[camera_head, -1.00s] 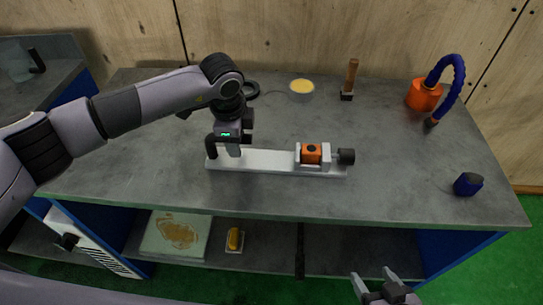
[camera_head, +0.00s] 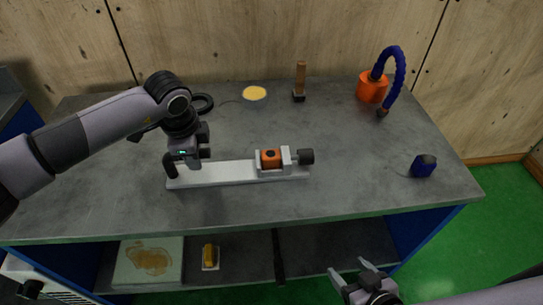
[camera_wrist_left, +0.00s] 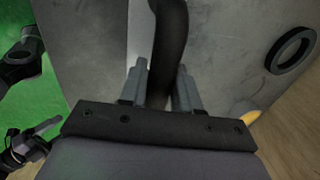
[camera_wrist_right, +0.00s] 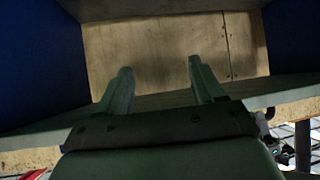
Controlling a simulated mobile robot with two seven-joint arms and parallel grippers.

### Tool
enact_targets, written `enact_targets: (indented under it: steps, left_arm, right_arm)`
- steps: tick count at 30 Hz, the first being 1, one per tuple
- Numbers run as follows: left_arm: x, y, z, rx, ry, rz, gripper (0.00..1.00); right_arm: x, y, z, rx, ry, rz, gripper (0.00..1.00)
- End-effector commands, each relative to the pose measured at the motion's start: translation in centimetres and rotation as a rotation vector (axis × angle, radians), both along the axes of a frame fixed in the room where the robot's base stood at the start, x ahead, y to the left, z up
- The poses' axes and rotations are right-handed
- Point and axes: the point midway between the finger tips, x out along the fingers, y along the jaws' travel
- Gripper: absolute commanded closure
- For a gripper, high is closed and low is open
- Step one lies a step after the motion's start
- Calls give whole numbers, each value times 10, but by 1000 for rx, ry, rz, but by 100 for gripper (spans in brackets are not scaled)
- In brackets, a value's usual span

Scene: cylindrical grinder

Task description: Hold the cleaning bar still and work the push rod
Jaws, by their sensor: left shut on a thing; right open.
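The cleaning bar (camera_head: 225,174) is a long pale bar lying on the grey bench. It has an upright black handle (camera_head: 170,166) at its left end, an orange block (camera_head: 270,158) in a pale holder, and a dark round knob (camera_head: 306,156) at its right end, which looks like the push rod's end. My left gripper (camera_head: 190,164) is at the black handle; in the left wrist view the fingers (camera_wrist_left: 160,76) are shut on this handle (camera_wrist_left: 170,40). My right gripper (camera_head: 349,268) is open and empty, in front of the bench and well apart from the knob. Its spread fingers show in the right wrist view (camera_wrist_right: 160,72).
On the bench (camera_head: 350,185) stand a black ring (camera_head: 202,104), a yellow-filled dish (camera_head: 254,93), a wooden-handled brush (camera_head: 300,80), an orange pot (camera_head: 371,88) with a blue hose (camera_head: 398,70), and a dark blue object (camera_head: 423,166).

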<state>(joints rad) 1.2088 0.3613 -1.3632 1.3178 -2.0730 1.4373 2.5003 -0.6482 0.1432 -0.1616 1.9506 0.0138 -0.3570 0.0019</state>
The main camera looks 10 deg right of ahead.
Motion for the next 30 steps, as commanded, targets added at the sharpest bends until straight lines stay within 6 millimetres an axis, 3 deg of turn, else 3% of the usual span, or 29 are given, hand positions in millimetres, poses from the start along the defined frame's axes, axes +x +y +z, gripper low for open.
enact_targets:
  steps: [8, 13, 16, 23, 30]
  left_arm:
    - [0, 0, 0, -1, 0, 0, 100]
    - [0, 0, 0, -1, 0, 0, 100]
    - [0, 0, 0, -1, 0, 0, 100]
    - [0, 0, 0, -1, 0, 0, 100]
    - [0, 0, 0, -1, 0, 0, 100]
  right_arm:
    - [16, -1, -10, -75, 117, 121, 32]
    - [25, -16, -19, -195, 268, 248, 32]
    - [30, -28, -14, -288, 340, 330, 32]
    - [42, -48, 36, -575, 392, 612, 32]
    - [41, -70, 94, -873, 451, 945, 32]
